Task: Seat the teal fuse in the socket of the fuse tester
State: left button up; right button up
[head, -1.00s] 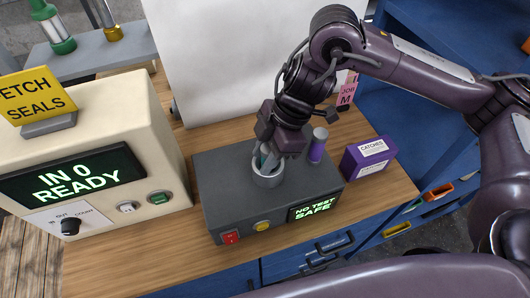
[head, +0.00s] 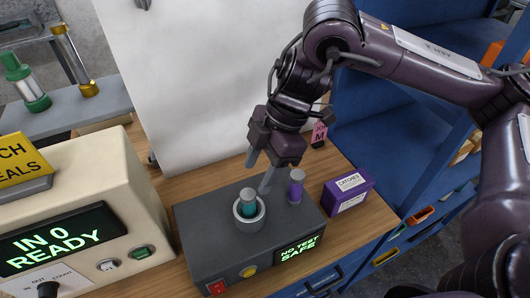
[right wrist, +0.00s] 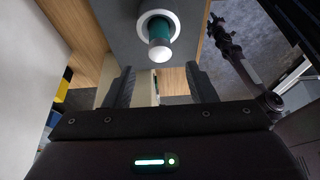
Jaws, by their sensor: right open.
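The teal fuse (head: 248,206), with a grey cap, stands upright in the round socket (head: 238,221) on top of the grey fuse tester (head: 200,240). The tester's screen reads NO TEST SAFE. In the right wrist view the fuse (right wrist: 158,40) sits inside the pale socket ring, beyond the fingers. My right gripper (head: 259,174) is open and empty, above and behind the fuse and apart from it. Its two fingers also show in the right wrist view (right wrist: 162,88).
A purple fuse (head: 296,188) stands on the tester just right of the gripper. A cream machine (head: 120,200) reading IN 0 READY stands left. A white panel (head: 180,80) rises behind.

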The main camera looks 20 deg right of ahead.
jog(key=shift+v, duration=1.4)
